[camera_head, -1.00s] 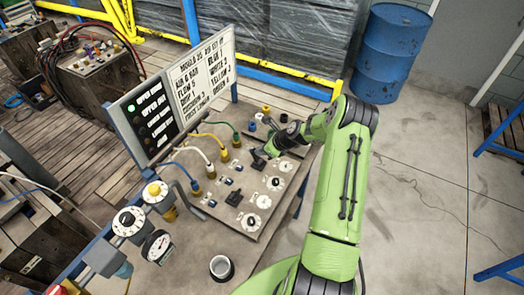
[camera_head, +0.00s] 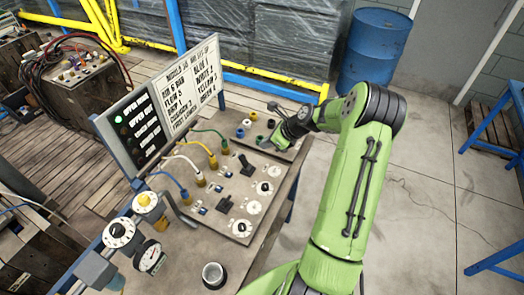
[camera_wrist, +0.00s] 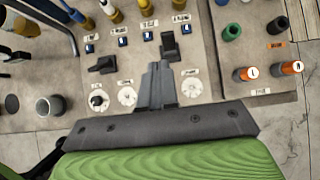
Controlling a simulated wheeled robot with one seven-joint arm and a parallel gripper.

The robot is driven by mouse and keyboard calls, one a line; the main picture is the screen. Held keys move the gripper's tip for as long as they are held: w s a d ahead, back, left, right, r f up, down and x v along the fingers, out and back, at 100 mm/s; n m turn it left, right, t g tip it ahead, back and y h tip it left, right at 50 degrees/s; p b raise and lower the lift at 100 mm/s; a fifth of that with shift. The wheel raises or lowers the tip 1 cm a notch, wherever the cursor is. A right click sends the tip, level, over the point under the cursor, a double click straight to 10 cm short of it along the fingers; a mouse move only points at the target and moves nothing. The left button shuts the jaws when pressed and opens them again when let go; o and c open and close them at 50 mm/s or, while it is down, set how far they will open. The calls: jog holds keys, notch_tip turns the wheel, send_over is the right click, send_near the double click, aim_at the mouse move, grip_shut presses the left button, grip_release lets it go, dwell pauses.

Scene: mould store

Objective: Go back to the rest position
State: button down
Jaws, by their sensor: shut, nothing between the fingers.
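My gripper (camera_head: 268,143) is above the far right part of the control panel (camera_head: 210,211), clear of the front levers. In the wrist view its grey fingers (camera_wrist: 157,80) are shut with nothing between them, pointing at the panel. A black lever (camera_head: 247,166) stands on the panel near the fingers; it also shows just beyond the fingertips in the wrist view (camera_wrist: 169,44). A second black lever (camera_head: 225,204) sits nearer the front. My green arm reaches in from the lower right, bent at the elbow.
A sign board (camera_head: 193,93) and an indicator board (camera_head: 136,130) with a green light at the top stand behind the panel. Yellow, white, blue and green hoses plug in below. A gauge (camera_head: 150,256) and black cup (camera_head: 214,275) are in front.

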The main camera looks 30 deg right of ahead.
jog(key=shift+s+d+r, duration=0.15)
jog(key=shift+s+r, duration=0.15)
jog(key=shift+r, duration=0.1)
jog(key=s+a+r+n+g+h+b, duration=0.1)
jog(key=s+a+r+n+h+b, duration=0.1)
jog(key=s+a+r+n, duration=0.5)
jog(key=s+a+r+n+g+h+b, duration=0.1)
jog(key=s+a+r+n+h+b, duration=0.2)
jog(key=a+n, duration=0.6)
jog(key=s+a+r+n+b, duration=0.1)
jog(key=s+a+n, duration=0.1)
jog(key=s+n, duration=0.5)
jog(key=s+a+r+n, duration=0.2)
jog(key=s+n, duration=0.4)
jog(key=s, duration=0.5)
jog(key=shift+a+n+t+y+b, duration=0.35)
jog(key=shift+n+t+y+b, duration=0.05)
